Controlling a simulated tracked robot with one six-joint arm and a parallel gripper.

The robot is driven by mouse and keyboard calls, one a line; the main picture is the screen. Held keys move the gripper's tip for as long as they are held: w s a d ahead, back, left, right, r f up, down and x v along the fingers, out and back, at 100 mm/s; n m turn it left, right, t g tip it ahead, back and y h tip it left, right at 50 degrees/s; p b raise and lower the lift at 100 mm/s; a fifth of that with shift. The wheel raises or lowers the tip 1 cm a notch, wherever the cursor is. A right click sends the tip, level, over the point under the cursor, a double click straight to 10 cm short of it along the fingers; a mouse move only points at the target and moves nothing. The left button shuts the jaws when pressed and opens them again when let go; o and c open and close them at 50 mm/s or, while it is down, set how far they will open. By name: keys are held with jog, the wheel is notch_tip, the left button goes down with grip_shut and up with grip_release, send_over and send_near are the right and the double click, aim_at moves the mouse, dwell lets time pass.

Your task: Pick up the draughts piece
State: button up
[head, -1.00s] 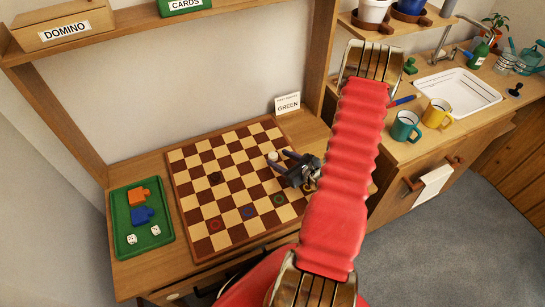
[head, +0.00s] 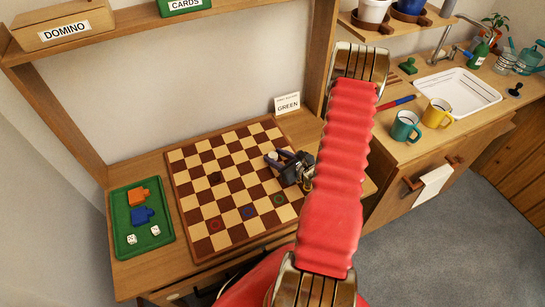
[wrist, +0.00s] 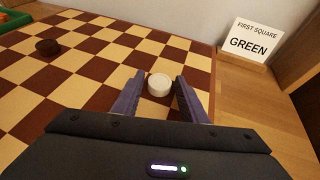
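A white draughts piece (head: 272,155) lies on the brown and cream chequered board (head: 205,158), near its right side. A dark draughts piece (head: 214,177) sits farther left; it also shows at the left of the wrist view (wrist: 48,47). My gripper (head: 279,158) is low over the board's right part, open. In the wrist view the white piece (wrist: 158,86) is between the two fingers near their tips, with a gap visible on each side. My red arm hides part of the board's right edge.
A sign reading "FIRST SQUARE GREEN" (wrist: 251,40) stands behind the board. Red, blue and green rings (head: 279,199) mark squares near the front. A green tray (head: 126,233) with puzzle pieces and dice is left. Mugs (head: 437,112) and a sink are right.

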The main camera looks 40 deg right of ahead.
aim_at(276, 157)
jog(key=c, duration=0.8)
jog(key=shift+o, duration=0.2)
notch_tip(276, 157, up, 10)
dwell(0.5)
dwell(0.5)
